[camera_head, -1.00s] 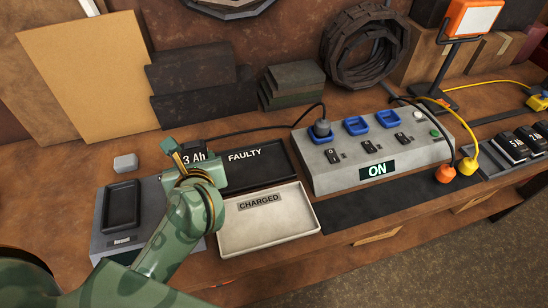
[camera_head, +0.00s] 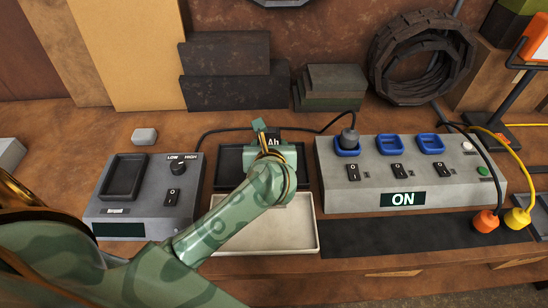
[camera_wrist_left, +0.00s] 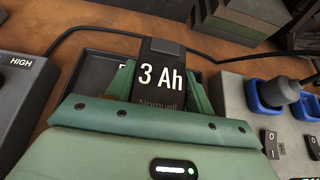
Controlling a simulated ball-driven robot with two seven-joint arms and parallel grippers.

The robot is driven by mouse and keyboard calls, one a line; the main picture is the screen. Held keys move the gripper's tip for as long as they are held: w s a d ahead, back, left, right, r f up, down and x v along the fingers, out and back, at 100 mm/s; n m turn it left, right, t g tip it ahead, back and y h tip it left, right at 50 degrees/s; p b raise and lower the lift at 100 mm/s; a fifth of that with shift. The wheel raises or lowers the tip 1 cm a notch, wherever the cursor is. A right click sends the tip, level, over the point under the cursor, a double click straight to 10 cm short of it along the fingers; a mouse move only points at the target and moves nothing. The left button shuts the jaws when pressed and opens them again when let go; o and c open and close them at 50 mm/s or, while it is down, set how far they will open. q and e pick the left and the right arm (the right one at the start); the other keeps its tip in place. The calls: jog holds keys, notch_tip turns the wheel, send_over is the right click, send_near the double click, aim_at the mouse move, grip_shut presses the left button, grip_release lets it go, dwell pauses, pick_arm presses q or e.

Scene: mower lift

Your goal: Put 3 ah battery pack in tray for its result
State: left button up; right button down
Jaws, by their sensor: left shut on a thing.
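The 3 Ah battery pack (camera_head: 273,137) is a dark block with white lettering; its "3 Ah" label reads clearly in the wrist view (camera_wrist_left: 161,77). My left gripper (camera_head: 268,152) is shut on it and holds it over the black tray (camera_head: 228,172). Whether the pack touches the tray floor I cannot tell. The black tray also shows in the wrist view (camera_wrist_left: 93,68), its lettering mostly hidden behind the pack. The pale tray (camera_head: 302,234) lies in front, partly covered by my left arm, its label hidden. My right gripper is not in view.
A grey tester (camera_head: 142,207) with an empty dark bay, a LOW/HIGH knob and a dark blank display stands left. A grey box (camera_head: 405,180) with blue sockets, switches and an "ON" sign stands right. Cables run behind the trays. A small grey block (camera_head: 144,135) lies behind the tester.

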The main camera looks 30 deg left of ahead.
pick_arm(q)
jog(key=shift+w+d+f, duration=0.1)
jog(key=shift+w+f, duration=0.45)
jog(key=shift+f, duration=0.1)
jog(key=shift+w+f+b, duration=0.15)
jog(key=shift+f+b, duration=0.5)
jog(key=shift+f, duration=0.9)
jog(key=shift+f, duration=0.15)
jog(key=o, duration=1.4)
